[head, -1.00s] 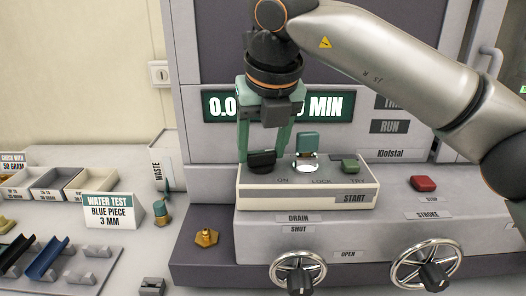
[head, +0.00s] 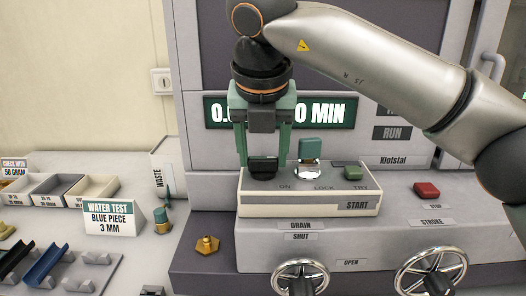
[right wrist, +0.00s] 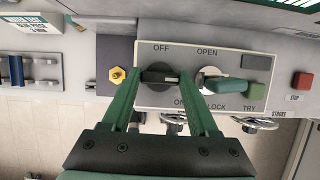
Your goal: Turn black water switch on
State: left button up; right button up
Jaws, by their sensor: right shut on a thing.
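The black water switch (head: 263,168) sits at the left end of the white switch box (head: 310,201), above the "ON" label in the head view. In the right wrist view the black switch (right wrist: 160,77) lies between the "OFF" and "ON" labels, its grip roughly level. My right gripper (head: 264,160) points down with its green fingers on both sides of the switch, shut on it. In the right wrist view the gripper (right wrist: 160,82) covers part of the box. My left gripper is not in view.
A green lock switch (head: 309,147) and a green try switch (head: 353,172) stand to the right on the box. A red stop button (head: 427,190) and two handwheels (head: 300,278) are on the machine. A brass fitting (head: 207,245) lies at the left.

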jog(key=o, duration=1.4)
jog(key=shift+c, duration=0.2)
jog(key=shift+r, duration=0.1)
jog(key=p+v, duration=0.1)
jog(key=v, duration=1.1)
jog(key=shift+s, duration=0.15)
jog(key=shift+r, duration=0.1)
